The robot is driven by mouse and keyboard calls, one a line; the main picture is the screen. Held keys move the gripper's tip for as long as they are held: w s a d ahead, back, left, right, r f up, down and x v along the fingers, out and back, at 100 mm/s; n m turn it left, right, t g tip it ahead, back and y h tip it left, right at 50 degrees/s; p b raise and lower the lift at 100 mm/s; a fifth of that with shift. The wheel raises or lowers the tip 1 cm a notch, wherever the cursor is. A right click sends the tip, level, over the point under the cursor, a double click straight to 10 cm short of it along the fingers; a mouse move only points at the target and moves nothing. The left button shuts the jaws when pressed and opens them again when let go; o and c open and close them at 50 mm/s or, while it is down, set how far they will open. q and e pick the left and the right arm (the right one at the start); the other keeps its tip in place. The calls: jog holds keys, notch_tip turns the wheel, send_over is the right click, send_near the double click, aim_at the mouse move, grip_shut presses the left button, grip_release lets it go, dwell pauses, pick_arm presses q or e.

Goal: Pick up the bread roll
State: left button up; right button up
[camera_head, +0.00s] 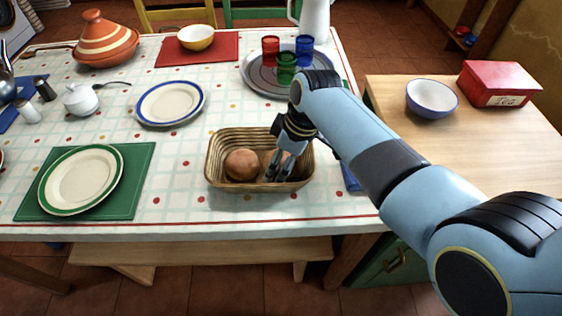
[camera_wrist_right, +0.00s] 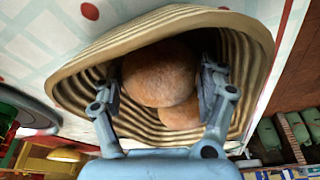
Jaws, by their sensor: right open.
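A striped wicker basket (camera_head: 222,193) stands near the table's front edge and holds two brown bread rolls. One bread roll (camera_head: 242,164) lies in its left half; the other (camera_head: 269,158) is partly hidden behind my right gripper (camera_head: 280,172). That gripper reaches down into the basket from above, fingers apart. In the right wrist view, one roll (camera_wrist_right: 160,75) sits between the open fingers, with a gap on each side. The second roll (camera_wrist_right: 182,114) lies partly beneath it in that picture. My left gripper is not in view.
A round tray (camera_head: 258,83) with red, blue and green cups stands behind the basket. A blue-rimmed plate (camera_head: 170,103) lies behind left, a green-rimmed plate (camera_head: 81,180) on a green mat at left. A wooden counter (camera_head: 410,135) on the right bears a bowl (camera_head: 432,98) and red box (camera_head: 498,83).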

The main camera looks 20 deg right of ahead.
jog(key=c, duration=0.7)
jog(key=shift+r, duration=0.2)
